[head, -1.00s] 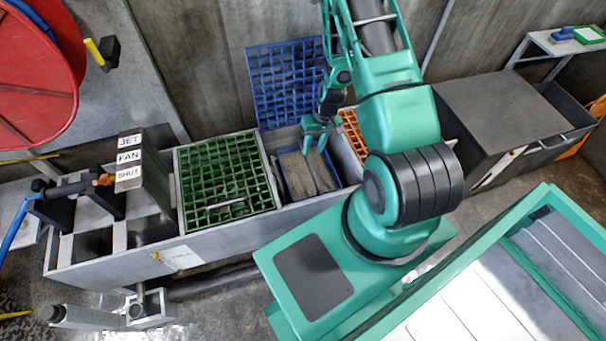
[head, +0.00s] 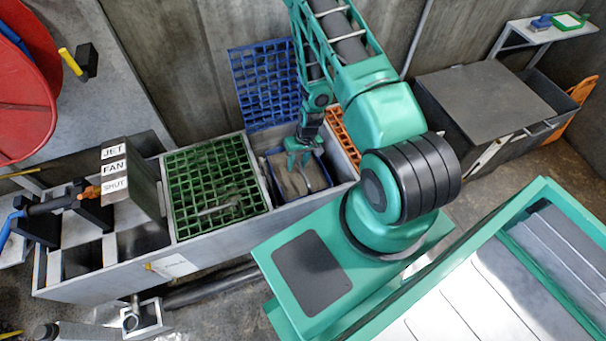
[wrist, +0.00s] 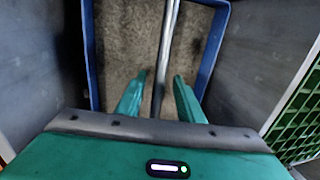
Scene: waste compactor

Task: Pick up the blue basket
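The blue basket (head: 285,198) sits in an open compartment of the long grey trough, with grey-brown material inside. It also shows in the wrist view (wrist: 213,62), its blue rim on both sides. A grey metal bar handle (wrist: 168,35) runs over the basket. My gripper (head: 304,160) is low over the basket. In the wrist view my gripper (wrist: 160,79) is open, with one green finger on each side of the handle. The fingers look apart from the bar. How far down they reach along it is hard to tell.
A blue grid lid (head: 262,85) stands raised behind the compartment. A green grid lid (head: 212,185) covers the compartment to the left. An orange grid (head: 343,135) is to the right. Grey compartment walls (wrist: 45,75) stand close beside the basket.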

